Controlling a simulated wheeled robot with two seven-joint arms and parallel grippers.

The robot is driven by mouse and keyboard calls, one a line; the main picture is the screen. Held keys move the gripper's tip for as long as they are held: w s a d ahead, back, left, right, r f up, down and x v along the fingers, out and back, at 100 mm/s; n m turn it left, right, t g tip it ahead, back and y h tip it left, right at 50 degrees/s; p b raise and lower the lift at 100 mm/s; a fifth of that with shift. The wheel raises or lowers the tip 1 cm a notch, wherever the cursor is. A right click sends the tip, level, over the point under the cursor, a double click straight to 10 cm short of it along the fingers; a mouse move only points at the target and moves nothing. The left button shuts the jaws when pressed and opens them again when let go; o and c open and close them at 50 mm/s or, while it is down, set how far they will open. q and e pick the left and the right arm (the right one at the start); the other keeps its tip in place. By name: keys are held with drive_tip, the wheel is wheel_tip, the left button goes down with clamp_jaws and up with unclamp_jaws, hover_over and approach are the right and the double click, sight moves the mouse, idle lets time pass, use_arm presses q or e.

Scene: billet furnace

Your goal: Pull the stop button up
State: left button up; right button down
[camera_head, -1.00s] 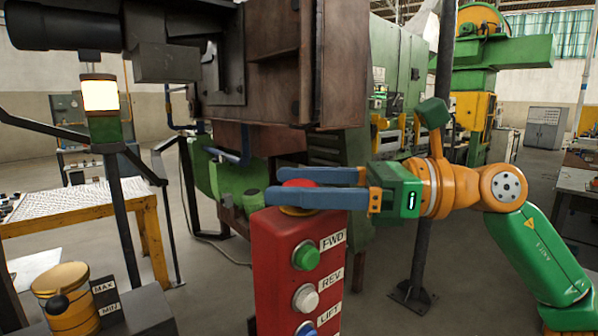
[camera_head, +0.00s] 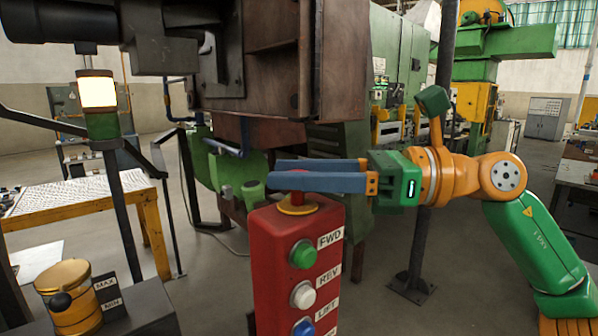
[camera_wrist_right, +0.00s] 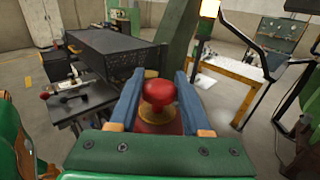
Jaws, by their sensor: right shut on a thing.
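The red control box (camera_head: 267,262) stands in the front middle of the head view. The stop button (camera_head: 297,194) is on its top, above a yellow collar (camera_head: 298,206). My right gripper (camera_head: 276,172) reaches in from the right with its blue fingers level, just above the collar. It is shut on the stop button; the fingers hide the button's cap in the head view, and a red part shows below them. In the right wrist view the round red cap (camera_wrist_right: 158,92) sits between the two fingers (camera_wrist_right: 160,86). My left gripper is not in view.
Below the stop button are the green FWD button (camera_head: 304,254), the white REV button (camera_head: 303,295) and a blue LIFT button (camera_head: 304,327). A brown machine housing (camera_head: 343,60) hangs behind. A dark post (camera_head: 428,215) stands behind my right arm. A lit lamp (camera_head: 97,91) is at left.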

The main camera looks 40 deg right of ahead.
drive_tip(key=shift+c, duration=1.6)
unclamp_jaws()
drive_tip(key=shift+d, duration=0.15)
drive_tip(key=b+v, duration=0.3)
drive_tip(key=v, duration=0.4)
